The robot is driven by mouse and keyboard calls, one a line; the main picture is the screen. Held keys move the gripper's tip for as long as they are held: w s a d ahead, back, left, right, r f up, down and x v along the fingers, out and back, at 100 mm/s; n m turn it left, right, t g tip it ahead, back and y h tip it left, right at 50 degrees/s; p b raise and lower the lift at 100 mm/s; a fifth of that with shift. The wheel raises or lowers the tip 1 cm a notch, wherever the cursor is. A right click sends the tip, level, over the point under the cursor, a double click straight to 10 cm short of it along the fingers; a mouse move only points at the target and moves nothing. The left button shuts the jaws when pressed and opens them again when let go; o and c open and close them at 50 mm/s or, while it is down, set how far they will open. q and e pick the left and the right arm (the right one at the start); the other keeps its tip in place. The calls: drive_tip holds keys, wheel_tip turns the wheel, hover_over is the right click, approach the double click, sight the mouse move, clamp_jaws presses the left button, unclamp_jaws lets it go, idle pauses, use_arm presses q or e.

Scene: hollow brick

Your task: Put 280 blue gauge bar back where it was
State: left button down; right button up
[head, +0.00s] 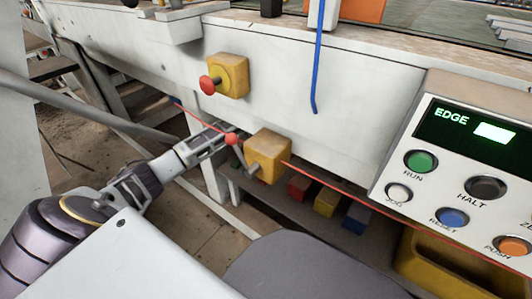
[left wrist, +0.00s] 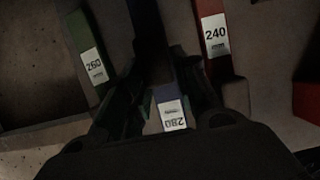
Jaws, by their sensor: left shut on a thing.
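The 280 blue gauge bar (left wrist: 165,93), with a white label reading 280, sits between the fingers of my left gripper (left wrist: 170,105) in the left wrist view. The gripper is shut on it. The label appears upside down there. In the head view my left arm reaches in under the machine's side, and the gripper (head: 215,138) is partly hidden near the red-knobbed lever; I cannot make out the bar there. A green bar labelled 260 (left wrist: 85,45) lies to the left and a red bar labelled 240 (left wrist: 214,40) to the right. My right gripper is not in view.
A red-knobbed lever on a yellow box (head: 268,155) and another yellow box with a red button (head: 230,75) jut from the machine. A red cord (head: 330,184) runs along it. Red, yellow and blue blocks (head: 326,201) rest on a low shelf. A control panel (head: 465,180) stands right.

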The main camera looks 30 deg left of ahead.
use_arm(q)
drive_tip(key=shift+f, duration=0.9)
drive_tip(key=shift+b, duration=0.3)
drive_tip(key=c, duration=1.1)
unclamp_jaws()
drive_tip(key=shift+p+v, duration=0.6)
drive_tip(key=shift+v, duration=0.5)
drive_tip(key=p+v, duration=0.1)
drive_tip(key=v, duration=0.3)
drive_tip(key=shift+r+p, duration=0.2)
drive_tip(key=shift+p, duration=0.2)
drive_tip(key=shift+s+r, duration=0.25)
drive_tip(key=shift+r, duration=0.2)
